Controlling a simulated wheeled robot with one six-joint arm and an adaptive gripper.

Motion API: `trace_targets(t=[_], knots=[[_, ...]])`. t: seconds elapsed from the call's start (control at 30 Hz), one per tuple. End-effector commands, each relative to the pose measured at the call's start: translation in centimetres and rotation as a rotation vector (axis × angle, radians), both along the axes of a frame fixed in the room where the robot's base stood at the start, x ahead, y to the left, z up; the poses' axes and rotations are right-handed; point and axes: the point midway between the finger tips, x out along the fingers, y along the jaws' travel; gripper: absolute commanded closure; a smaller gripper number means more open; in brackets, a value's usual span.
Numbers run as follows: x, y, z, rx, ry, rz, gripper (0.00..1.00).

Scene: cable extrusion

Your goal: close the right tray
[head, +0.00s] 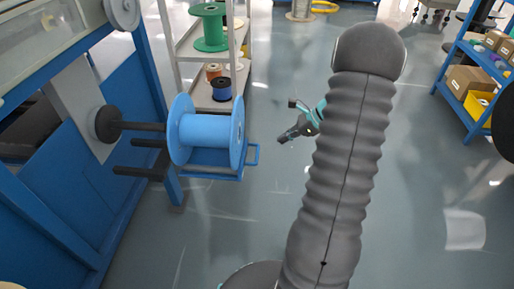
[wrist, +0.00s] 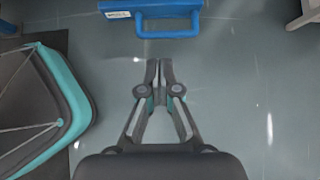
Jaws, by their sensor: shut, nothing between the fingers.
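A blue tray (head: 212,169) juts out beneath a blue spool at the left of the head view. Its loop handle (head: 254,154) faces right. The tray's blue front (wrist: 125,5) and its handle (wrist: 168,34) also show at the top of the wrist view. I see just this one tray and cannot tell how far out it is. My gripper (head: 283,138) is shut and empty, to the right of the handle and apart from it. In the wrist view my gripper (wrist: 159,64) points toward the handle, with a short gap between.
The blue spool (head: 207,130) sits above the tray on a blue machine frame (head: 138,85). A shelf (head: 220,98) with a green spool (head: 210,27) stands behind. A blue rack (head: 462,105) with boxes is at the right. The floor around my gripper is clear.

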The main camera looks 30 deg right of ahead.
Motion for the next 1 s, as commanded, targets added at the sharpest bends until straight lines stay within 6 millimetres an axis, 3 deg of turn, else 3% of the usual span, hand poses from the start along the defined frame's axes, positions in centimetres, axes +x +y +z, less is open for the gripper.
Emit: trace_targets(t=[0.17, 0.63, 1.0], knots=[[0.6, 0.8, -1.3, 0.006, 0.003, -0.006, 1.00], [3.9, 5.9, -7.3, 0.005, 0.004, -0.003, 1.00], [6.0, 8.9, -7.1, 0.002, 0.002, -0.004, 1.00]])
